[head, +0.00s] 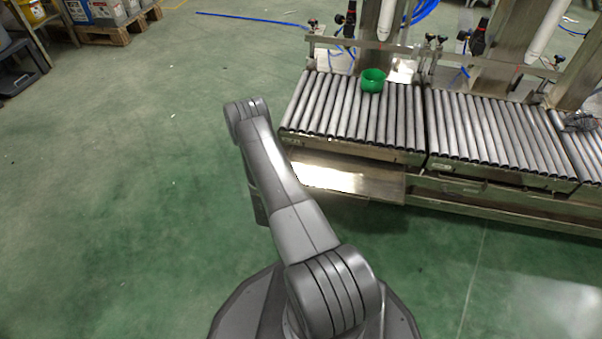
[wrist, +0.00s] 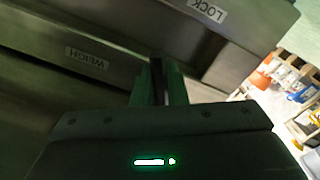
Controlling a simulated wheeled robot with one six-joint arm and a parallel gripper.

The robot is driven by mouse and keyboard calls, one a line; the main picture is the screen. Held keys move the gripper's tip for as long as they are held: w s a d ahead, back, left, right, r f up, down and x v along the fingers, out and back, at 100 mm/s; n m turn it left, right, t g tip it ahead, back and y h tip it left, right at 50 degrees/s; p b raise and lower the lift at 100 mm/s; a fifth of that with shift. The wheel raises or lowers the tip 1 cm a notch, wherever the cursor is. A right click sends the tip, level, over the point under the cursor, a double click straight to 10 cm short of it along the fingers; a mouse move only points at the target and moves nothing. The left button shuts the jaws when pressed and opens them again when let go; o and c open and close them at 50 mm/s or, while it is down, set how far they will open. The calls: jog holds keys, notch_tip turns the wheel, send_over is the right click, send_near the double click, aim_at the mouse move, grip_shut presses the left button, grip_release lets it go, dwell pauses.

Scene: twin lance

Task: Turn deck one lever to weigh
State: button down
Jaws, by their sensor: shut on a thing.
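In the wrist view, my gripper (wrist: 160,85) has its two greenish fingers closed around a narrow dark lever (wrist: 157,69), mostly hidden between them. A LOCK label (wrist: 207,10) is on the metal to the upper right of the fingers. A WEIGH label (wrist: 87,58) is on the metal to their left. The fingers lie between the two labels, and the lever's exact angle is hard to tell. In the head view, my arm hides the gripper and the lever near the left end of the roller deck (head: 330,112).
A metal shelf (head: 345,180) juts out below the left deck. Green floor is clear at left. Pallets with buckets (head: 105,20) stand far off.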

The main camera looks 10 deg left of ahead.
dwell(0.3)
jog(key=c, duration=1.4)
grip_release()
jog(key=shift+c, duration=0.2)
jog(key=shift+s, duration=0.1)
